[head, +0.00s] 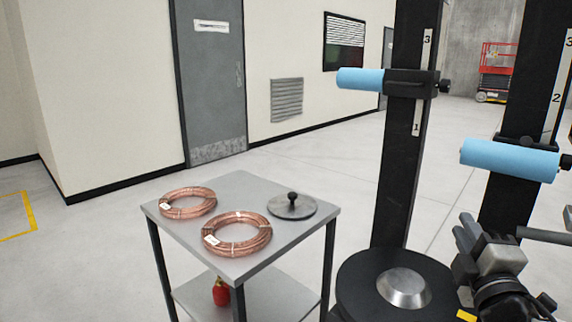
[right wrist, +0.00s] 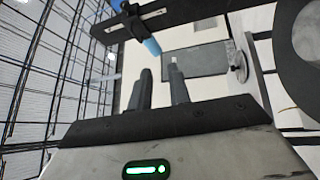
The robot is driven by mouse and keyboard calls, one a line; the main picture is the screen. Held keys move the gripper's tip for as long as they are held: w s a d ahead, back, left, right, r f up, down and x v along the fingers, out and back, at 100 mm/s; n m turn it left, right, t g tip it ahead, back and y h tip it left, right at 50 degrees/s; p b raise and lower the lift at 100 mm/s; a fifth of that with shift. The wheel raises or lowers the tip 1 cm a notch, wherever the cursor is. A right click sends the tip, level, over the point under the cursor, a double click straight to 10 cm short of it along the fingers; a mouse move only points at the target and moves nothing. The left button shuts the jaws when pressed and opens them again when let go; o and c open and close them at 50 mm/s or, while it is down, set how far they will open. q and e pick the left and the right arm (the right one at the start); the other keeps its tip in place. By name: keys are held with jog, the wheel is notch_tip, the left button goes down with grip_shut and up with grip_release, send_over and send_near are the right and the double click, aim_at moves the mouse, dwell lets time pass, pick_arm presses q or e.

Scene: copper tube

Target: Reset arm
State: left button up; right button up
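My right gripper (head: 467,231) is at the lower right of the head view, beside a black post. In the right wrist view its two fingers (right wrist: 161,80) stand apart with nothing between them, so it is open and empty. My left gripper is in neither view. Two copper tube coils lie on the grey table, one at the back left (head: 187,203) and one nearer the front (head: 238,234). Neither coil is touched by a gripper.
The small grey table (head: 240,185) also bears a round metal disc with a black knob (head: 292,206). A red object (head: 221,292) stands on its lower shelf. Black posts carry blue rollers (head: 360,79) (head: 510,158) above a black round base (head: 350,292). Floor behind the table is clear.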

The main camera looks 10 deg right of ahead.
jog(key=s+a+f+m+g+y, duration=0.25)
jog(key=a+f, duration=0.25)
jog(key=f, duration=0.5)
jog(key=s+a+f+m+g+y, duration=0.1)
jog(key=a+f+m+g+y, duration=0.15)
jog(key=a+f, duration=0.45)
jog(key=s+a+f+m+g+y, duration=0.4)
jog(key=s+a+f+m, duration=0.2)
jog(key=s+a+f, duration=0.5)
notch_tip(320, 180, down, 3)
jog(key=shift+a+f+m, duration=0.15)
jog(key=shift+m, duration=0.15)
jog(key=shift+s, duration=0.1)
